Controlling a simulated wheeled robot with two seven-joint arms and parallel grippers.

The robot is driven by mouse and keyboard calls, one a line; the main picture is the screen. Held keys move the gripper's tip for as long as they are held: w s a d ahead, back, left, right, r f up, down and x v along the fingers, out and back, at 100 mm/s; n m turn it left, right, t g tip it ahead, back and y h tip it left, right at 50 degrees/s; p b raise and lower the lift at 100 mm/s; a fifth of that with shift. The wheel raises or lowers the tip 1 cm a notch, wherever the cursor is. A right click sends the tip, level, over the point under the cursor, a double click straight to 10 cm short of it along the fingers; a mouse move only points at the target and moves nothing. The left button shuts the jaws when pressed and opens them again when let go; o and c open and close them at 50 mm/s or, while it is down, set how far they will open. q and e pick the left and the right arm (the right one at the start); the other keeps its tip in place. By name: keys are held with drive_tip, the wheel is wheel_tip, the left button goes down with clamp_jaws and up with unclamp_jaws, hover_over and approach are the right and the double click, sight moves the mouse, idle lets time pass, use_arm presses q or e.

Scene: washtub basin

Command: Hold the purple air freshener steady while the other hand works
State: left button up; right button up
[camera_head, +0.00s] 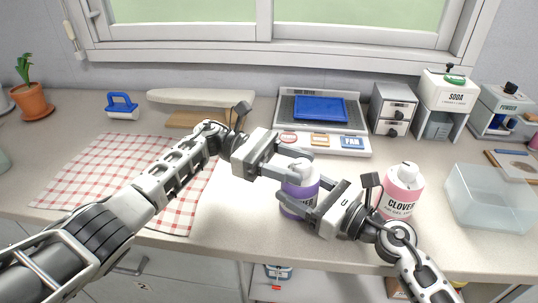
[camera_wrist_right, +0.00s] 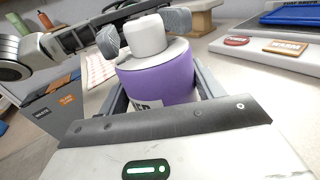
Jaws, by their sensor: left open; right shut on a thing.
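The purple air freshener (camera_head: 298,188) stands on the counter in front of the drying rack, its label partly hidden by my right gripper. My right gripper (camera_head: 303,203) is shut on its body from the right. In the right wrist view the purple body (camera_wrist_right: 160,80) sits between my right fingers, with a white cap (camera_wrist_right: 146,36) on top. My left gripper (camera_head: 296,168) is open, its fingers at the cap. In the right wrist view its grey fingertips (camera_wrist_right: 143,32) show on either side of the cap; I cannot tell whether they touch it.
A pink gel bottle (camera_head: 402,187) stands close to the right of my right gripper. A clear bin (camera_head: 490,200) is further right. The rack with a blue tray (camera_head: 320,109) is behind. A checkered cloth (camera_head: 100,172) lies left, under my left arm.

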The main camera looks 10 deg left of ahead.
use_arm(q)
drive_tip(key=v, duration=1)
drive_tip(key=shift+a, duration=0.1)
use_arm(e)
drive_tip(key=o, duration=1.2)
